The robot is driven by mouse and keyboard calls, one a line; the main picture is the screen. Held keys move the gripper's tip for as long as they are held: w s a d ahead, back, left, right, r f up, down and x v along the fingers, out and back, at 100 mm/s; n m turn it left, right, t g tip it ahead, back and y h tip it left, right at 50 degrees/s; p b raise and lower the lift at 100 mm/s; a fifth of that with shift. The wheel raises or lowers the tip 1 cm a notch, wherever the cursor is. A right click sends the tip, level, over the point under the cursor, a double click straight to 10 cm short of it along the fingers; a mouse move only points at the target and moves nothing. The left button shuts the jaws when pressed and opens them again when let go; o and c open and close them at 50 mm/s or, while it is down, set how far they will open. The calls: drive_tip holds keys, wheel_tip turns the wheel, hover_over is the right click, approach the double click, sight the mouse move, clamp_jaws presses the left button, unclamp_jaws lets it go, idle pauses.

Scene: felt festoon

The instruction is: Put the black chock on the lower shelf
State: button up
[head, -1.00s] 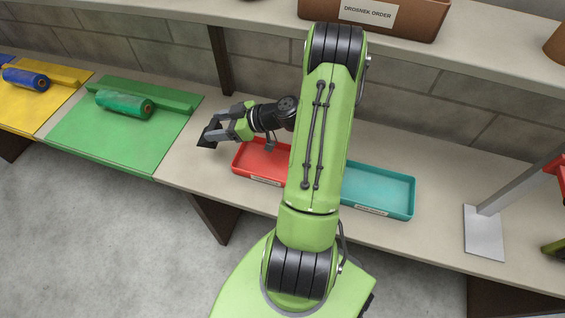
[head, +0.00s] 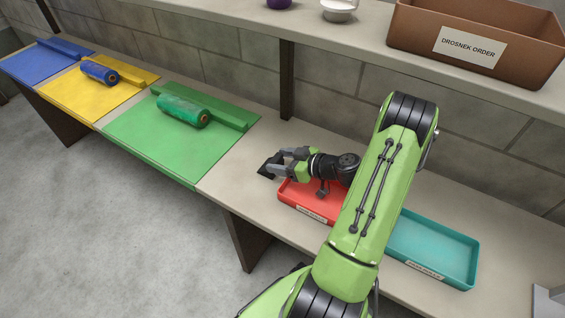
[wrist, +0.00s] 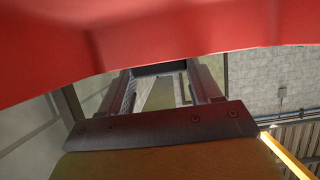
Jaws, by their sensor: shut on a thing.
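The black chock (head: 269,166) is a small dark wedge-like piece at the tips of my gripper (head: 279,163). My gripper is shut on it and points to the left, over the lower shelf (head: 236,186), between the green mat and the red tray. I cannot tell whether the chock touches the surface. In the wrist view the fingers of my gripper (wrist: 165,85) reach toward a dark piece between their tips, probably the chock (wrist: 160,68). A red surface covers the top of that view.
A red tray (head: 300,208) lies below my wrist, and a teal tray (head: 432,262) to its right. A green mat (head: 150,149) with a green roll (head: 183,111) lies left. The upper shelf (head: 360,35) carries a brown box (head: 410,28) and a white bowl (head: 338,10).

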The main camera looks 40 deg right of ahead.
drive_tip(key=shift+f, duration=0.1)
drive_tip(key=o, duration=1.1)
